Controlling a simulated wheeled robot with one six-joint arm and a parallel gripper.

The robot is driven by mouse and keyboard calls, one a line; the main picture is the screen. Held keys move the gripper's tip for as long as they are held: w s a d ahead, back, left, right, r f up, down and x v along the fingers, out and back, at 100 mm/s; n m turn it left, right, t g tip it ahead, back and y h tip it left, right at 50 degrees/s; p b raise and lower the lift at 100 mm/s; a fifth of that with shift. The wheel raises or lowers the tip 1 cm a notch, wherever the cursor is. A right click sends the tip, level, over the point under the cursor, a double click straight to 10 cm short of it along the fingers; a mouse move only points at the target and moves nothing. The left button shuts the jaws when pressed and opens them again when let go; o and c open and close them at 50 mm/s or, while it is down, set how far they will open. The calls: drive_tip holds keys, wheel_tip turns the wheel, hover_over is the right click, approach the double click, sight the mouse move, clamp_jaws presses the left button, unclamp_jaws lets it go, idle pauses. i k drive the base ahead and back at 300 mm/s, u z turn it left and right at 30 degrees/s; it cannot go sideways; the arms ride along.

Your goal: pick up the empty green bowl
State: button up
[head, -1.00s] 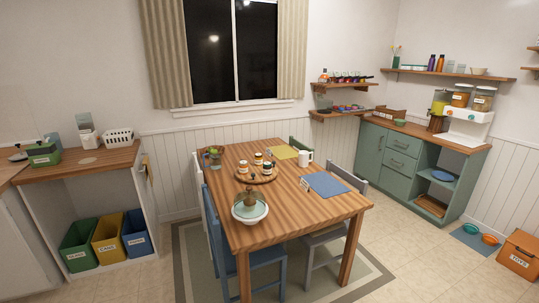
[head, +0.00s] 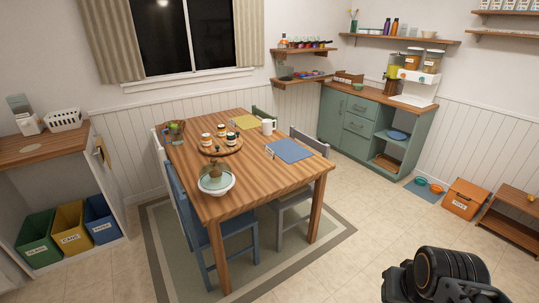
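A small green bowl (head: 358,87) sits on the wooden top of the green cabinet at the back right. It is too small to tell whether it is empty. A teal-green bowl (head: 421,181) stands on a blue mat on the floor, beside an orange bowl (head: 436,188). A wide pale bowl (head: 216,183) with a greenish inside and a brownish thing in it stands at the table's near end. A black part of my arm shows at the lower right, far from all bowls. My gripper's fingers are not in view.
The wooden table (head: 225,195) with chairs fills the middle left. The green cabinet (head: 353,131) stands against the back wall. An orange toy box (head: 465,198) and a low wooden shelf (head: 512,220) line the right wall. The tiled floor between table and right wall is clear.

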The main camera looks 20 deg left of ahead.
sight(358, 87)
drive_tip(key=z, duration=0.35)
drive_tip(key=i, duration=5.15)
drive_tip(key=u, duration=1.2)
drive_tip(key=i, duration=2.15)
drive_tip(key=u, duration=0.8)
